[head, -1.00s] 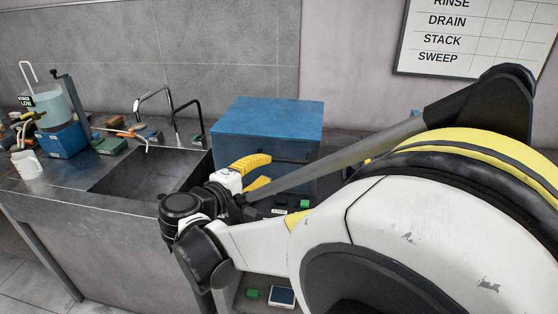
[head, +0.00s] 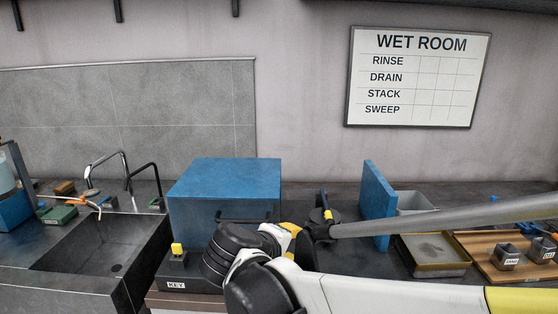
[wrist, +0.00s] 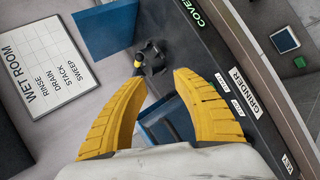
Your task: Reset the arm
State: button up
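My gripper (wrist: 160,76) is open in the wrist view. Its two yellow fingers stand apart, with nothing visible between the tips. Beyond the fingers lie a dark fixture with a yellow band (wrist: 153,58) and a dark counter edge. In the head view, my arm reaches in from the lower right, and the gripper is mostly hidden behind my own wrist, with a bit of yellow showing. It appears in front of the right part of a blue box (head: 225,187) with a dark handle. I cannot tell the gap between them.
A sink (head: 95,245) lies left of the box. A black KEY block (head: 190,277) with a yellow knob is in front. An upright blue panel (head: 377,203), a grey bin (head: 415,202), a shallow tray (head: 433,250) and a wooden tray (head: 488,268) stand right. A wall chart (head: 418,77) hangs behind.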

jog(key=s+d+f+m+g+y, duration=0.2)
jog(key=s+d+f+m+y, duration=0.3)
jog(key=s+d+m, duration=0.5)
jog(key=s+d, duration=0.6)
jog(key=s, duration=0.2)
jog(key=shift+s+d+f+g, duration=0.2)
jog(key=shift+s+g, duration=0.1)
jog(key=shift+s, duration=0.1)
